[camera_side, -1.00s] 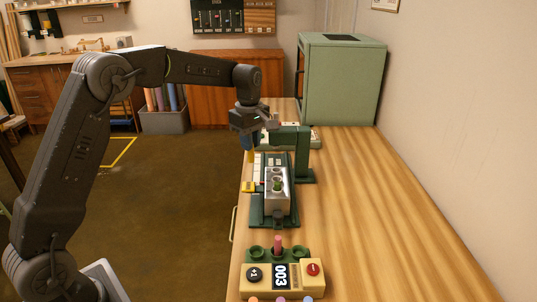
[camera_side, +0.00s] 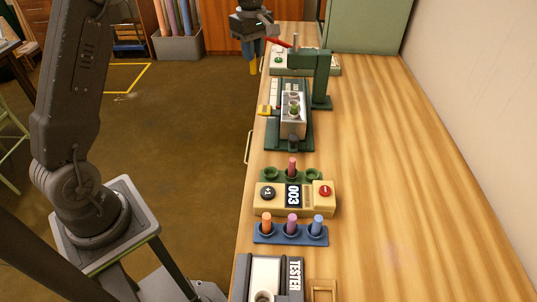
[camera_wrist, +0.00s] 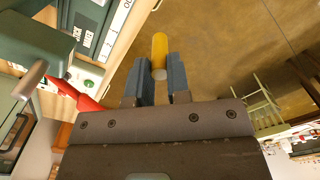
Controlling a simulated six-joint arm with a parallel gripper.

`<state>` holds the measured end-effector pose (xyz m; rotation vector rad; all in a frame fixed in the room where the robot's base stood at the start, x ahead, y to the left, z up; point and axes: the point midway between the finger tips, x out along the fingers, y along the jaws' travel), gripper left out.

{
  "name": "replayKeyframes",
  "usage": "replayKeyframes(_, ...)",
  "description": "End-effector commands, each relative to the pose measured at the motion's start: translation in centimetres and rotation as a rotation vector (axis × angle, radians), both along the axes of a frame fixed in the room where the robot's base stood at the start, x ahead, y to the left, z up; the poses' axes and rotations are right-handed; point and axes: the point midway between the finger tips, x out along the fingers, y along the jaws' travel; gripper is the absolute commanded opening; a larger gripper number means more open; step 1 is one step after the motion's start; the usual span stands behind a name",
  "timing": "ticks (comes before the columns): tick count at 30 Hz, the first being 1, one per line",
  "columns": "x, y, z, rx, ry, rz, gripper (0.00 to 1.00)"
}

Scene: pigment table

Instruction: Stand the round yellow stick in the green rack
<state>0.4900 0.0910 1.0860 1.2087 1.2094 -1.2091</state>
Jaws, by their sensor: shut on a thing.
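The round yellow stick (camera_side: 254,68) hangs below my gripper (camera_side: 252,50) at the far end of the table, off its left edge and above the floor. In the wrist view the yellow stick (camera_wrist: 160,50) is pinched between the two blue fingers of my gripper (camera_wrist: 160,78), and its pale end faces the camera. The green rack (camera_side: 280,179) stands nearer the side camera, behind a cream counter. A dark red stick stands in its middle hole. Its left and right holes look empty. My gripper is well away from the rack.
A blue rack (camera_side: 290,238) with orange, purple and blue sticks stands before the cream counter (camera_side: 265,203). A tester (camera_side: 290,268) lies nearest. The table's right side is clear.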

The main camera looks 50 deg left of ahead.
Motion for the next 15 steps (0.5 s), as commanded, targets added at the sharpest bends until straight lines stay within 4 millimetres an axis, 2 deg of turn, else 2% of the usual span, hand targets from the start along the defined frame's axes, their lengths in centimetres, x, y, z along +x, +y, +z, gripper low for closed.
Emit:
replayKeyframes(5, -0.1, -0.4, -0.1, 0.0, 0.0, -0.001, 0.0)
replayKeyframes(8, -0.4, -2.1, -0.6, 0.0, 0.001, -0.005, 0.0)
replayKeyframes(11, -1.3, -5.2, -1.5, -0.001, 0.003, -0.008, 0.0)
replayKeyframes(15, -3.6, -10.6, -3.3, 0.0, 0.003, -0.011, 0.0)
